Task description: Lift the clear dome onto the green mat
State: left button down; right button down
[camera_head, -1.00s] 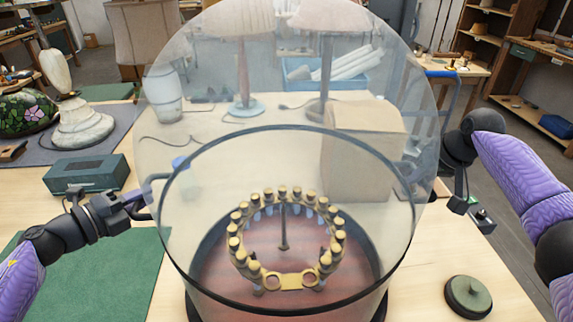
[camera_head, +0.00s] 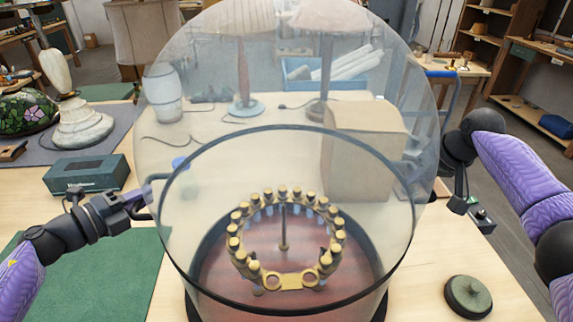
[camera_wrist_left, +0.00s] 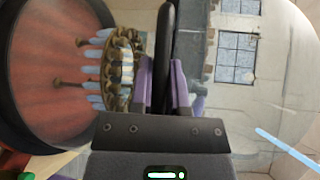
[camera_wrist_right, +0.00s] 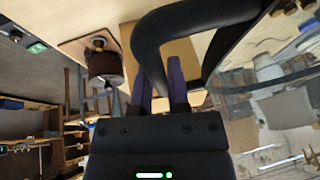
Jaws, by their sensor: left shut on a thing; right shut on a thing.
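My left gripper (camera_head: 143,203) is shut on a black handle at the dome's left side; the left wrist view shows this handle (camera_wrist_left: 167,40) between the fingers. My right gripper (camera_wrist_right: 162,88) is shut on a curved black handle (camera_wrist_right: 150,40), mostly hidden behind the dome in the head view. The green mat (camera_head: 105,275) lies at front left.
A teal box (camera_head: 88,175) sits behind my left gripper. A tan box (camera_head: 365,160), lamps and a blue tray (camera_head: 300,75) show through the dome. A round green-topped piece (camera_head: 468,297) lies at front right. The mat's visible part is bare.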

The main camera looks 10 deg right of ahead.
pick_arm(q)
jog(key=shift+r, duration=0.1)
pick_arm(e)
jog(key=shift+d+r, duration=0.1)
jog(key=shift+r, duration=0.05)
